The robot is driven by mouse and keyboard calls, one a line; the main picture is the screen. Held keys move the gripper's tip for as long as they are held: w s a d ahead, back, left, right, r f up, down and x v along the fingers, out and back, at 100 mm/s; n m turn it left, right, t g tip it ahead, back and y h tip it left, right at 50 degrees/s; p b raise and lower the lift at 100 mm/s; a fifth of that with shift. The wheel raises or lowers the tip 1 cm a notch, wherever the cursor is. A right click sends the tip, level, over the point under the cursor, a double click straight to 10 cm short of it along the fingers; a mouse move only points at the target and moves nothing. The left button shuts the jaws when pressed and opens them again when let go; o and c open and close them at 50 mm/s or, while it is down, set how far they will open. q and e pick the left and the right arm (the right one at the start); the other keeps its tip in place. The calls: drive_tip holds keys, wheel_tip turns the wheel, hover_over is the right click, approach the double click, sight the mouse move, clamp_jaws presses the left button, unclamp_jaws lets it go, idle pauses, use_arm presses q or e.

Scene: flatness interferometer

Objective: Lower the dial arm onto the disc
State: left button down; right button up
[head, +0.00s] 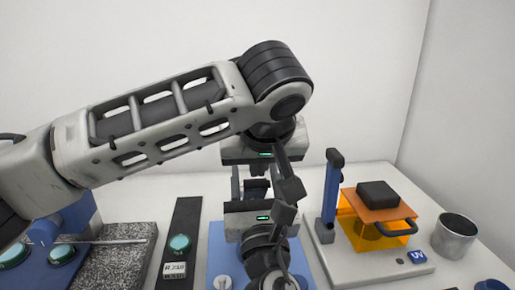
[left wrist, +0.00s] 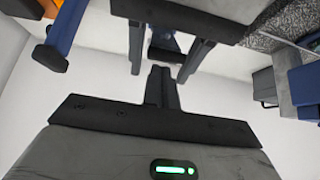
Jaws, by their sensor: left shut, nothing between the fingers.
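My left gripper (head: 257,186) points down at centre, its fingers shut together with nothing between; it also fills the bottom of the left wrist view (left wrist: 161,88). My right gripper (left wrist: 166,60) faces it from below, fingers spread apart and empty, on either side of my left fingertips in the head view. A thin grey rod (head: 105,242) reaches from the blue housing (head: 72,222) over a speckled granite block (head: 118,262) at left. I cannot tell whether this rod is the dial arm. Which disc is meant is unclear; teal discs (head: 180,243) lie nearby. Both grippers are apart from them.
At right, a blue post with a dark top (head: 330,195) stands on a white base beside an orange box (head: 372,228) with a black block (head: 378,194). A grey cup (head: 455,236) stands far right. A black strip (head: 187,215) lies left of my grippers. My left arm crosses the view.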

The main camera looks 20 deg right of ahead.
use_arm(q)
drive_tip(key=shift+s, duration=0.1)
use_arm(e)
drive_tip(key=shift+s+r, duration=0.1)
drive_tip(key=shift+r, duration=0.15)
use_arm(q)
drive_tip(key=shift+s+f+t, duration=0.3)
drive_tip(key=shift+s+f, duration=0.6)
use_arm(e)
drive_tip(key=shift+d+r, duration=0.1)
drive_tip(key=shift+d, duration=0.1)
drive_tip(key=o, duration=1.1)
use_arm(q)
drive_tip(key=shift+s+a+r, duration=0.1)
drive_tip(key=shift+a, duration=0.05)
use_arm(e)
drive_tip(key=shift+o, duration=1.4)
drive_tip(key=shift+a, duration=0.15)
use_arm(q)
drive_tip(key=shift+r, duration=0.1)
use_arm(e)
drive_tip(key=shift+f, duration=0.2)
